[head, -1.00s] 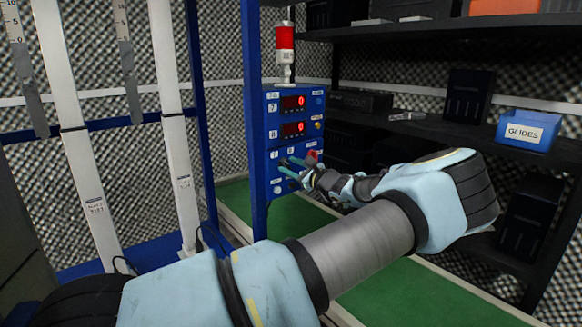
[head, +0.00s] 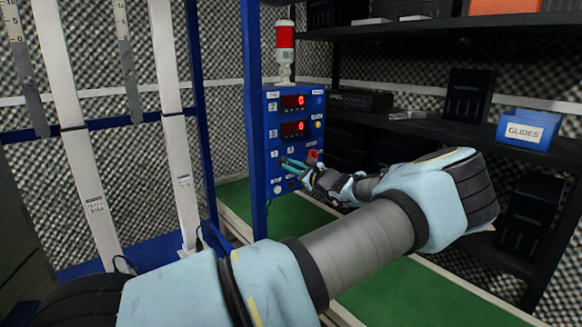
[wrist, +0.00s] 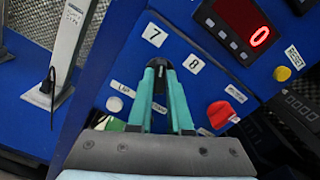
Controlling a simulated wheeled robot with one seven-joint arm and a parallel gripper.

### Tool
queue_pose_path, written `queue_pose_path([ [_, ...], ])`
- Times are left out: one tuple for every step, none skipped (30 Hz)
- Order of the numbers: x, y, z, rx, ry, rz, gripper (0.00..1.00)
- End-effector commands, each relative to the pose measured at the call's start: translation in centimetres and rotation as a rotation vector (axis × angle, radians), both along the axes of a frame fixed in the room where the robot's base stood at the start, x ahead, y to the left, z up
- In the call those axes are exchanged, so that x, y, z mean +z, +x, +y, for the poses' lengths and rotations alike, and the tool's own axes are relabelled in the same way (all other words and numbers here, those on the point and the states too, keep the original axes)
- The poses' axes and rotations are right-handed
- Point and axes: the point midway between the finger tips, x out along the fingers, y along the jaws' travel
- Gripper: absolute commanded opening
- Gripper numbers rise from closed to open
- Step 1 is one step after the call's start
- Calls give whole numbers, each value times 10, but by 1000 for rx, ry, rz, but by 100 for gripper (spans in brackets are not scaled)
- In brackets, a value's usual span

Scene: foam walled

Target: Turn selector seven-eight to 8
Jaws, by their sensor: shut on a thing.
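The blue control panel (head: 274,152) stands in the middle of the head view, and it fills much of the wrist view (wrist: 115,75). The labels 7 (wrist: 154,35) and 8 (wrist: 194,64) sit above the selector. The black selector knob (wrist: 160,86) shows between the teal fingers of my gripper (wrist: 163,80). My gripper is shut on the knob. The fingers hide much of it, so I cannot tell which number it points to. In the head view my gripper (head: 287,164) is at the panel's lower part.
A red switch (wrist: 221,114) lies right of the fingers, a white button (wrist: 114,104) left of them. A yellow reset button (wrist: 282,74) and red displays showing 0 (head: 294,102) are above. A dark shelf (head: 440,130) stands right, a blue post (head: 254,110) left.

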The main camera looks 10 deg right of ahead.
Motion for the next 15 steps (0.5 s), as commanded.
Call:
queue_pose_path([
  [0, 0, 0, 0, 3, 1, 0],
  [0, 0, 0, 0, 5, 2, 0],
  [0, 0, 0, 0, 10, 5, 0],
  [1, 0, 0, 0, 14, 7, 0],
  [1, 0, 0, 0, 21, 10, 0],
  [1, 0, 0, 0, 32, 15, 0],
  [1, 0, 0, 0, 42, 20, 0],
  [2, 0, 0, 1, 52, 25, 0],
  [2, 0, 0, 1, 70, 34, 0],
  [3, 0, 0, 1, 85, 40, 0],
  [3, 0, 0, 1, 101, 48, 0],
  [3, 0, 0, 1, 126, 59, 0],
  [3, 0, 0, 1, 145, 69, 0],
  [3, 0, 0, 2, 166, 80, 0],
  [3, 0, 0, 1, 195, 95, 0],
])
